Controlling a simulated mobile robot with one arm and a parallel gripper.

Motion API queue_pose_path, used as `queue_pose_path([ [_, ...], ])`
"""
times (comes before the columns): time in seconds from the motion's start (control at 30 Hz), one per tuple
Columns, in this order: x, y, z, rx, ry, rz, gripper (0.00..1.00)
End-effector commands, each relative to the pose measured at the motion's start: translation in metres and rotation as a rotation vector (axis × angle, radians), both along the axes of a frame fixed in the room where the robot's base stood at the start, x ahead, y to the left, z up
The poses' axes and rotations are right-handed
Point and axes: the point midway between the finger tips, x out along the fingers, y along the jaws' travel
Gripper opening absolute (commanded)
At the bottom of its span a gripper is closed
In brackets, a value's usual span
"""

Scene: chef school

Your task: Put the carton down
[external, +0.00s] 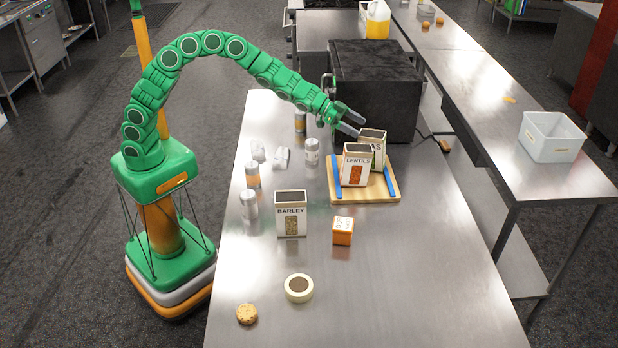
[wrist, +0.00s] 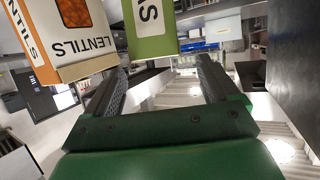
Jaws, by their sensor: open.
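The lentils carton (external: 355,166), white with an orange window, stands upright on a wooden tray with blue side rails (external: 374,195). Right behind it stands a green-and-white carton (external: 378,153) with "AS" showing on its label; the lentils carton hides part of it. My gripper (external: 356,123) is open at the top left of the green carton. In the wrist view the fingers (wrist: 161,68) are spread, with the green carton (wrist: 150,28) just beyond and the lentils carton (wrist: 75,32) to its left. I cannot tell whether a finger touches either carton. The barley carton (external: 290,214) stands on the steel table.
A black box-shaped appliance (external: 375,85) stands right behind the tray. Several shakers (external: 312,150) and crumpled white pieces stand to the left. The right front of the table (external: 430,270) is clear.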

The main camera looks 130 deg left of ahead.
Motion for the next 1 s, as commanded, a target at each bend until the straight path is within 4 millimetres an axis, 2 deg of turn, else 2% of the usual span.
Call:
queue_pose_path([
  [0.13, -0.013, -0.005, 0.009, 0.003, -0.003, 0.001, 0.88],
  [0.4, -0.029, -0.012, 0.013, 0.001, 0.0, 0.0, 0.88],
  [1.0, -0.031, -0.014, 0.02, 0.003, -0.002, -0.003, 0.88],
])
